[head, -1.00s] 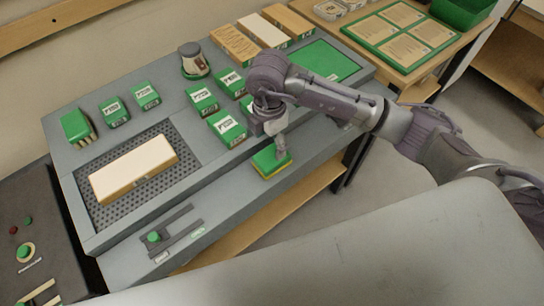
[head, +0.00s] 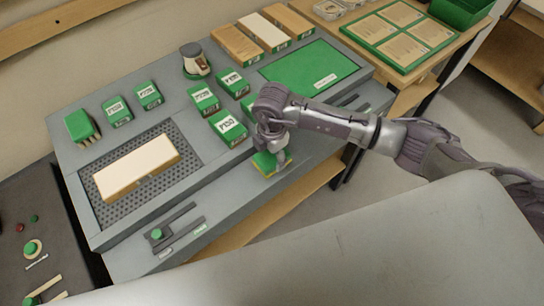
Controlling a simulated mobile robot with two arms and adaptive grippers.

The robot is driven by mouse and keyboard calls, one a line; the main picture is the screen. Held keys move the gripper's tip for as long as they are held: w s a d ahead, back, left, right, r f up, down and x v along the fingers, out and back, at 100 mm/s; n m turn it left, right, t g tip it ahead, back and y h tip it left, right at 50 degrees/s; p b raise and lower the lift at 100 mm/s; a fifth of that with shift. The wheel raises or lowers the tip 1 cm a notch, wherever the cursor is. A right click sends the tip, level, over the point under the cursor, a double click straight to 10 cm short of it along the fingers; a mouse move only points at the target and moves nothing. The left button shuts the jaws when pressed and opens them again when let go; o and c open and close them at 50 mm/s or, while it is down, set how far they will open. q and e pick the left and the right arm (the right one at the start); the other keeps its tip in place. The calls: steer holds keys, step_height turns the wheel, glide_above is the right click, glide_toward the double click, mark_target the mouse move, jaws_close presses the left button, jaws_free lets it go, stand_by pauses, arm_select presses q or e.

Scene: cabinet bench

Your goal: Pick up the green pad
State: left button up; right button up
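The green pad (head: 262,165), a small block with a green top and a yellow lower layer, lies on the grey front ledge of the bench. My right gripper (head: 277,157) points down right at the pad and covers its right part. The fingertips are small and partly hidden, so I cannot tell whether they touch the pad or how far apart they are. My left gripper is not in view.
Several green boxes (head: 229,127) stand on the bench just behind the pad. A pale wooden block (head: 137,166) lies on a perforated mat (head: 184,154) at left. A large green mat (head: 309,67) lies behind my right arm.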

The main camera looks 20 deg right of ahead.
steer(key=c, duration=0.5)
steer(key=shift+c, duration=0.2)
steer(key=shift+r, duration=0.5)
step_height(320, 180, up, 2)
steer(key=shift+w+r+b, duration=0.1)
steer(key=shift+r+b, duration=0.1)
steer(key=shift+b, duration=0.45)
steer(key=s+d+r+b, duration=0.2)
steer(key=s+d+r, duration=0.5)
steer(key=s+d, duration=0.1)
steer(key=shift+d+r, duration=0.35)
steer(key=shift+d, duration=0.05)
